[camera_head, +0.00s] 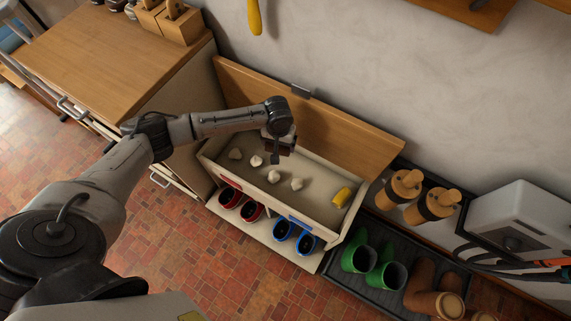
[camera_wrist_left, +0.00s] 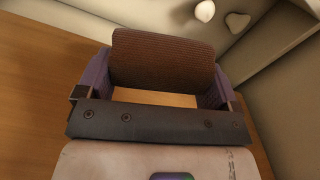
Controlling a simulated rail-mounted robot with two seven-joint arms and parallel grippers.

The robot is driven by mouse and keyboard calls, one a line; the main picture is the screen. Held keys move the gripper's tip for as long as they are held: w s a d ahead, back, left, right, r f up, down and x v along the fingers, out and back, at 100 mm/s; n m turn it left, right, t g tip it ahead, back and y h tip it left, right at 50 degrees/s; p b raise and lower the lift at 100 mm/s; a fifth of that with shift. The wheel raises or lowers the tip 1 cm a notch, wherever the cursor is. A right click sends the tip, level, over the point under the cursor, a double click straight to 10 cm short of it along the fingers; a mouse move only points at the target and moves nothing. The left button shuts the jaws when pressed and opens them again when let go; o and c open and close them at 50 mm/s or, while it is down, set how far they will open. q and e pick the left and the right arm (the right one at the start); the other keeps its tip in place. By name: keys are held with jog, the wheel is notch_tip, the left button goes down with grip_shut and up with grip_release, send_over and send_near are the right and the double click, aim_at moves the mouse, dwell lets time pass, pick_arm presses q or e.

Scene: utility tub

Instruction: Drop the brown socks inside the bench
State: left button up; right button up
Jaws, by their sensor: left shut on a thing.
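The bench (camera_head: 246,181) stands against the wall with its wooden lid (camera_head: 335,120) raised and its storage box open. My left gripper (camera_head: 280,146) is over the back part of the open box, near the lid. In the left wrist view the gripper (camera_wrist_left: 155,88) is shut on the brown socks (camera_wrist_left: 163,58), a ribbed dark brown bundle held between its two fingers. In the head view the socks are small and partly hidden by the gripper. My right gripper is not in view.
Several whitish lumps (camera_head: 273,177) and a yellow roll (camera_head: 342,196) lie in the box. Red shoes (camera_head: 230,197) and blue shoes (camera_head: 282,230) stand on the lower shelf. Green boots (camera_head: 357,258) stand on a dark tray at right. A wooden-topped cabinet (camera_head: 100,65) adjoins at left.

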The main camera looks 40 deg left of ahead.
pick_arm(q)
jog(key=shift+w+a+f+m, duration=0.2)
jog(key=shift+w+m, duration=0.1)
jog(key=shift+m, duration=0.2)
jog(key=shift+w+m, duration=0.1)
jog(key=shift+m, duration=0.6)
jog(key=shift+f+m+b, duration=0.3)
jog(key=shift+f+b, duration=0.3)
jog(key=shift+b, duration=0.3)
notch_tip(320, 180, down, 5)
jog(key=b, duration=0.7)
jog(key=shift+r+b, duration=0.1)
jog(key=shift+b, duration=0.3)
jog(key=o, duration=0.7)
